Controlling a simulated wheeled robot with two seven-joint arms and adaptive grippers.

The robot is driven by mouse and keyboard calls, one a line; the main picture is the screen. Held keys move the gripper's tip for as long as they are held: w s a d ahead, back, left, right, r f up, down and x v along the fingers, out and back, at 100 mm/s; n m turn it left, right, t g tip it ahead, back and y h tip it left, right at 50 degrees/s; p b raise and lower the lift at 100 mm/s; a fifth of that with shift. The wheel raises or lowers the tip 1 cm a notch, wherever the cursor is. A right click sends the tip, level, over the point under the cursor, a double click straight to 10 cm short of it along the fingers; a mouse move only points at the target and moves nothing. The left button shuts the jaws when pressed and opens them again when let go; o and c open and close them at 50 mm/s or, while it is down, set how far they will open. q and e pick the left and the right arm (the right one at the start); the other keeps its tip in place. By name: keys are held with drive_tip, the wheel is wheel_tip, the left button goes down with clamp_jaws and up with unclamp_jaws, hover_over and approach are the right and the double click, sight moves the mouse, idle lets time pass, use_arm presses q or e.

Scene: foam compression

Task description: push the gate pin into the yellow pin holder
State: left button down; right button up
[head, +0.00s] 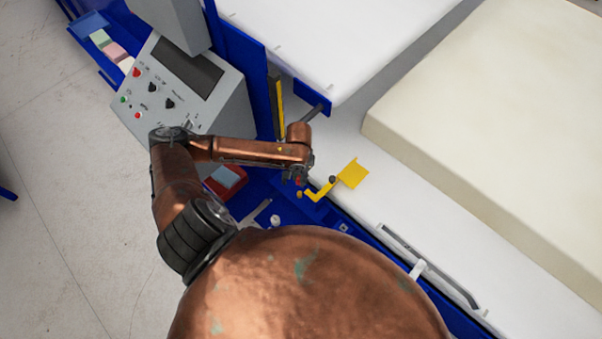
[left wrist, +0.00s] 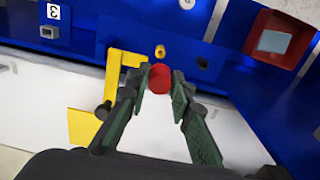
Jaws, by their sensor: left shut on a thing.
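The gate pin shows as a red round end (left wrist: 160,78) between the fingertips of my left gripper (left wrist: 158,88) in the left wrist view. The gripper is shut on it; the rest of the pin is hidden. In the head view my left gripper (head: 297,177) is small, near the blue frame's edge. The small yellow pin holder (left wrist: 160,52) is on the blue panel just beyond the red end, and shows in the head view (head: 299,194). The pin appears apart from the holder, but depth is hard to tell. My right gripper is not in view.
A yellow bent bracket with a flat plate (head: 353,173) is close beside the gripper, left of it in the wrist view (left wrist: 118,85). A red box (left wrist: 272,40) is on the blue panel. A grey control console (head: 180,85) and a large cream foam block (head: 500,130) stand nearby.

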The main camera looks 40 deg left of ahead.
sight(299, 183)
use_arm(q)
drive_tip(key=shift+f+b, duration=2.1)
drive_tip(key=shift+b, duration=0.7)
drive_tip(key=shift+f, duration=0.9)
drive_tip(key=shift+s+f+p, duration=0.1)
drive_tip(key=shift+f+p, duration=0.05)
drive_tip(key=shift+p, duration=0.35)
drive_tip(key=shift+f, duration=1.65)
drive_tip(key=c, duration=1.6)
unclamp_jaws()
drive_tip(key=shift+r, duration=0.1)
